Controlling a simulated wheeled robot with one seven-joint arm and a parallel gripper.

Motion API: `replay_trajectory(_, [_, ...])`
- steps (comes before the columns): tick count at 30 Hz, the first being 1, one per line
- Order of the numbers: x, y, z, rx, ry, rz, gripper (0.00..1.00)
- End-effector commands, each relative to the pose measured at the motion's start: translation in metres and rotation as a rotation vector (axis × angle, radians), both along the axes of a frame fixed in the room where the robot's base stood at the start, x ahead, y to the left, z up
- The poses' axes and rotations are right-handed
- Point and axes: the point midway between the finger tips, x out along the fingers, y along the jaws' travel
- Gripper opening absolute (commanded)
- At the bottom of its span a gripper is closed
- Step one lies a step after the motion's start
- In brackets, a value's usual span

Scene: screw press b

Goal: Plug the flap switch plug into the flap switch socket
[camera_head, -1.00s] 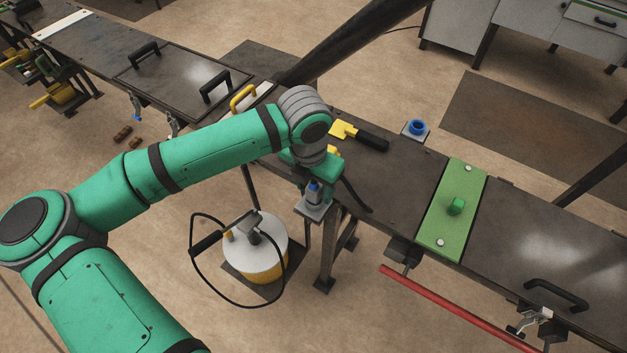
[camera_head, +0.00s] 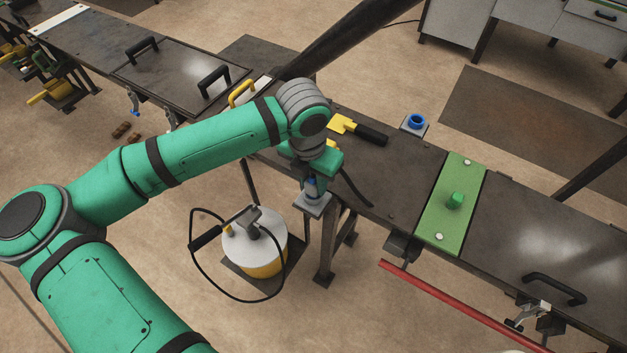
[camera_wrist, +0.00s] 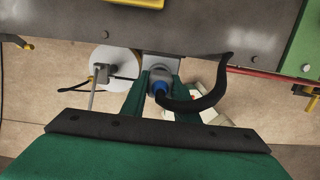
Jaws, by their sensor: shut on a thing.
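The plug (camera_wrist: 160,79) shows in the wrist view as a grey round body with a blue centre and a thick black cable. My gripper (camera_wrist: 157,88) is shut on it, with a green finger on each side. In the head view my gripper (camera_head: 312,168) is over the bench's front edge. A blue and grey part (camera_head: 312,188) shows below it, directly over a small grey plate (camera_head: 313,204). I cannot tell whether the plug is seated there. A blue ring-shaped socket (camera_head: 415,121) on another grey plate stands at the bench's back edge; which one is the flap switch socket is unclear.
A yellow tool with a black handle (camera_head: 370,134) lies on the dark bench (camera_head: 395,175). A green plate (camera_head: 448,215) with a green knob is to the right. A white and yellow drum (camera_head: 265,250) stands below. A red bar (camera_head: 450,306) runs along the front.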

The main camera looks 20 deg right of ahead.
Motion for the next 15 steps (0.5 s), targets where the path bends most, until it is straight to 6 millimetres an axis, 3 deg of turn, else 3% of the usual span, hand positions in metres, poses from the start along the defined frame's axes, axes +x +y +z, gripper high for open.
replay_trajectory(15, [0.0, 0.0, 0.014, 0.001, -0.001, 0.0, 0.0])
